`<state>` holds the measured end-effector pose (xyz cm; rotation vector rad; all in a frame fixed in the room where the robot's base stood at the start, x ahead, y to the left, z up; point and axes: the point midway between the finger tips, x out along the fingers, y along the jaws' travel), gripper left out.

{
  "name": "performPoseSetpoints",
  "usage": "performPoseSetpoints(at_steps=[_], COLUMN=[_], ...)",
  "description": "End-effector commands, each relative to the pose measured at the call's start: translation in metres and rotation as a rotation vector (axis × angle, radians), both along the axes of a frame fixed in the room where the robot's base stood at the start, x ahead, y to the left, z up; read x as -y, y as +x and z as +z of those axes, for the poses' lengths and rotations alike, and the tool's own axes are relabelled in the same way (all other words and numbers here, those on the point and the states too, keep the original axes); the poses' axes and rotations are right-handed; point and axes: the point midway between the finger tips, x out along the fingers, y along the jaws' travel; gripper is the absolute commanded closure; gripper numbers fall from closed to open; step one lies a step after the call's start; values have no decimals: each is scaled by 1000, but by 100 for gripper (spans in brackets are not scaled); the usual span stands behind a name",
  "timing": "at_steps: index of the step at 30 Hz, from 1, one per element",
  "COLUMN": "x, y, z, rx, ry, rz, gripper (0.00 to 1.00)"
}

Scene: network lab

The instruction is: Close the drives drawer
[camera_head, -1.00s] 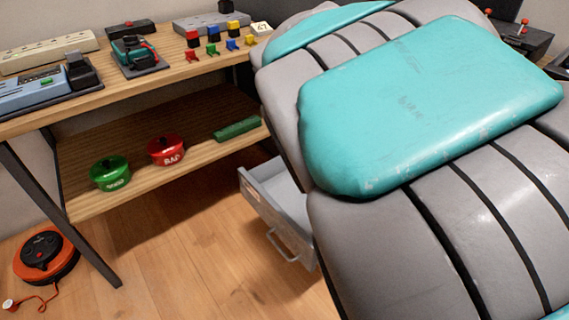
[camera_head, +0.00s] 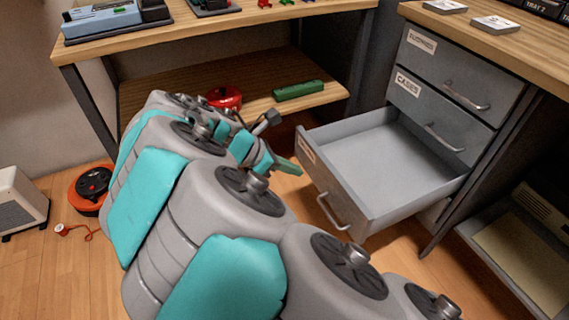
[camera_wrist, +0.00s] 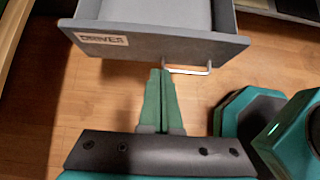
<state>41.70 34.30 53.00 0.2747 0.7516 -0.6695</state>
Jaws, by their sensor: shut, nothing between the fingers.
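The drives drawer (camera_head: 322,182) is the lowest drawer of the grey cabinet at the right in the head view. It is pulled far out and looks empty. Its bar handle (camera_head: 333,212) is on the front panel. In the wrist view the labelled drawer front (camera_wrist: 150,46) and handle (camera_wrist: 190,70) lie ahead. My gripper (camera_head: 294,168) is shut and empty, close in front of the drawer front. In the wrist view its green fingertips (camera_wrist: 161,72) are beside the handle's left end. I cannot tell whether they touch the drawer.
Two upper drawers (camera_head: 445,95) are shut. A wooden workbench with a lower shelf (camera_head: 180,78) stands behind my arm, holding a red pot (camera_head: 225,97) and a green block (camera_head: 298,91). An orange cable reel (camera_head: 92,188) and a white heater (camera_head: 20,203) are on the floor at left.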

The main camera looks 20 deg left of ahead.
Motion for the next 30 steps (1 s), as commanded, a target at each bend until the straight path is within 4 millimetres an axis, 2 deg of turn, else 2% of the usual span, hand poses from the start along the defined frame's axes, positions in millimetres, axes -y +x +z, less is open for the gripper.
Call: performPoseSetpoints(at_steps=[7, 15, 30], x=[24, 43, 47], y=[26, 52, 56], z=[-35, -33, -32], rx=[-1, 1, 1], ry=[-1, 3, 2], rz=[-4, -1, -1], gripper=[100, 100, 100])
